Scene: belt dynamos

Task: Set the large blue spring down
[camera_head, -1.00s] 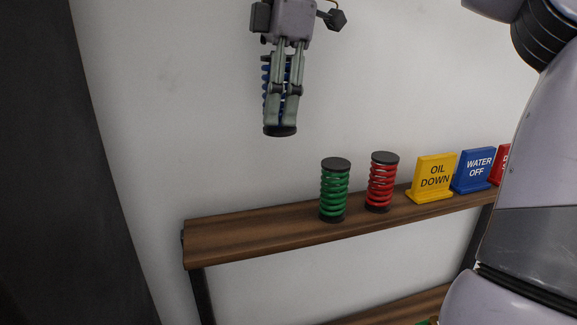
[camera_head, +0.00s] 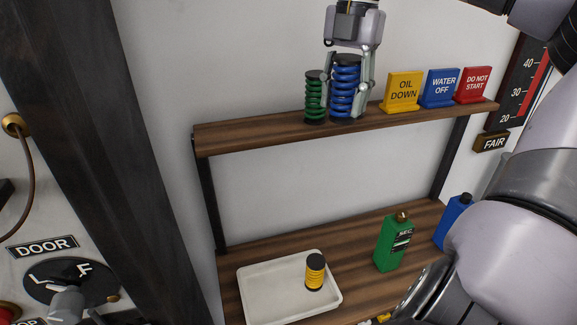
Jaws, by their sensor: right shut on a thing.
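The large blue spring (camera_head: 346,88), with dark end caps, stands upright at the wooden upper shelf (camera_head: 250,135). Its base appears to touch the shelf top. My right gripper (camera_head: 347,100) comes down from above and is shut on it, with a finger on either side. The green spring (camera_head: 315,98) stands close beside it on the left, partly covered by a finger. The red spring is not visible. A grey part that looks like my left gripper (camera_head: 68,303) shows at the bottom left over a dark dial; its jaws are unclear.
Yellow (camera_head: 403,90), blue (camera_head: 440,86) and red (camera_head: 474,84) signs stand right of the springs. The left end of the upper shelf is free. My arm covers the right side.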

